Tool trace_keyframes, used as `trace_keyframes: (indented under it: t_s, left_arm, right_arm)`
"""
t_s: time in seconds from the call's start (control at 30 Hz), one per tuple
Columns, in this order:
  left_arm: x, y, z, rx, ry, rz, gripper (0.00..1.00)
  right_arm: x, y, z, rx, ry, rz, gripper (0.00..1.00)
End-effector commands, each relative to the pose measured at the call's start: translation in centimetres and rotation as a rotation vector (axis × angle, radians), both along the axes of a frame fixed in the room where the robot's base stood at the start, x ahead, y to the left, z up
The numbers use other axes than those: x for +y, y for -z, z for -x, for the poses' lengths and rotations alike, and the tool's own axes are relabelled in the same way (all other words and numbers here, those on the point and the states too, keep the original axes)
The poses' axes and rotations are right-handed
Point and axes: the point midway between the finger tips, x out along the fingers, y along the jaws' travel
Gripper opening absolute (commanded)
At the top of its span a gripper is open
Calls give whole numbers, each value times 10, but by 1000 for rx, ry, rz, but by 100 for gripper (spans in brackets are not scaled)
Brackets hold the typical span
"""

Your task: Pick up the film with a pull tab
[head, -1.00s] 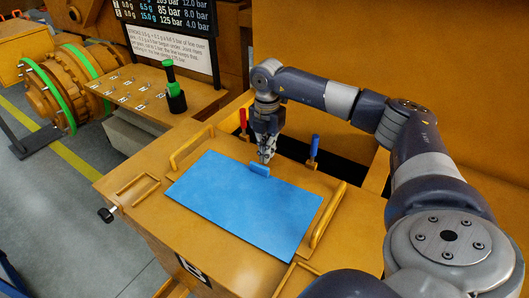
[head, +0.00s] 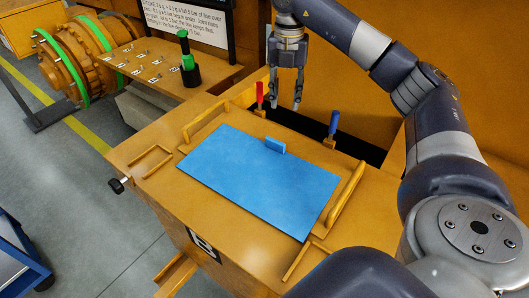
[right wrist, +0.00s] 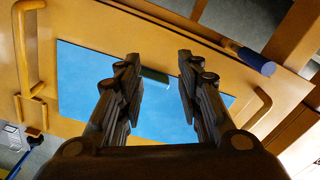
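The film is a flat blue sheet (head: 258,178) lying on the orange table top. Its pull tab (head: 275,145) is a small upright blue piece near the far edge. In the right wrist view the film (right wrist: 85,75) lies beyond the fingers, and the tab (right wrist: 155,76) shows between them, looking dark green. My right gripper (head: 285,106) is raised above and behind the tab, pointing down, apart from it. Its fingers (right wrist: 157,62) are spread and empty. My left gripper is not in view.
A red-handled clamp (head: 260,97) and a blue-handled clamp (head: 332,128) stand behind the film. Orange handles (head: 346,196) (head: 206,121) flank it. A black and green bottle-like item (head: 189,65) stands on a side shelf at back left.

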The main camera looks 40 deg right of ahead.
Motion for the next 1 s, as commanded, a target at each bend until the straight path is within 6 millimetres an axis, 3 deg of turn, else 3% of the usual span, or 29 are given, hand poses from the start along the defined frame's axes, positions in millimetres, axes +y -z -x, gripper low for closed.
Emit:
trace_keyframes:
  t_s: [0.3, 0.5, 0.67, 1.0]
  left_arm:
    - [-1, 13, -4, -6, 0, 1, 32]
    - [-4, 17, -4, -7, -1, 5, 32]
    - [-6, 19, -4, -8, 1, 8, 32]
    - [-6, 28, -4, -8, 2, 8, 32]
  right_arm:
    - [37, 2, 19, 7, -778, 28, 33]
    - [50, 3, 27, 16, -1079, 39, 33]
    - [53, 7, 30, 21, -1157, 40, 33]
    - [51, 47, 29, 25, -1156, 40, 33]
